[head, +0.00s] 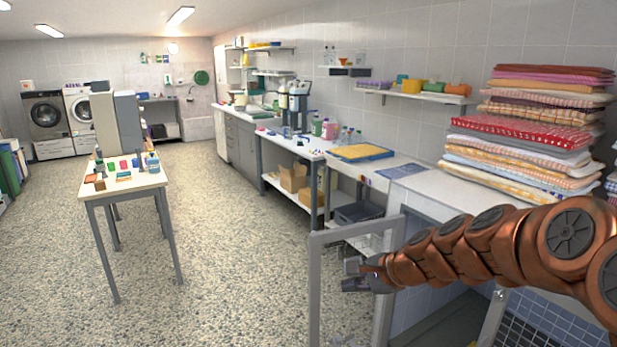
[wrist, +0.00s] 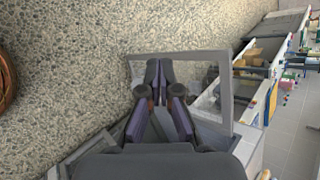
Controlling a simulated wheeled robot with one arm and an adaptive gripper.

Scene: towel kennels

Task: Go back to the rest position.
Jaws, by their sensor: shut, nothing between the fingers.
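My gripper (head: 354,276) is at the end of my copper-coloured arm, which reaches in from the right of the head view. Its fingers are together with nothing between them. In the wrist view the fingertips (wrist: 158,72) show against a grey door frame (wrist: 180,57). In the head view that frame (head: 314,285) stands out from the kennel below the counter, and my gripper overlaps its opening. I cannot tell whether the fingers touch the frame.
A stack of folded towels (head: 530,130) lies on the counter (head: 452,188) above a kennel with wire mesh (head: 545,325). A small table (head: 122,182) with coloured items stands at left. The pebbled floor (head: 230,255) between is clear.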

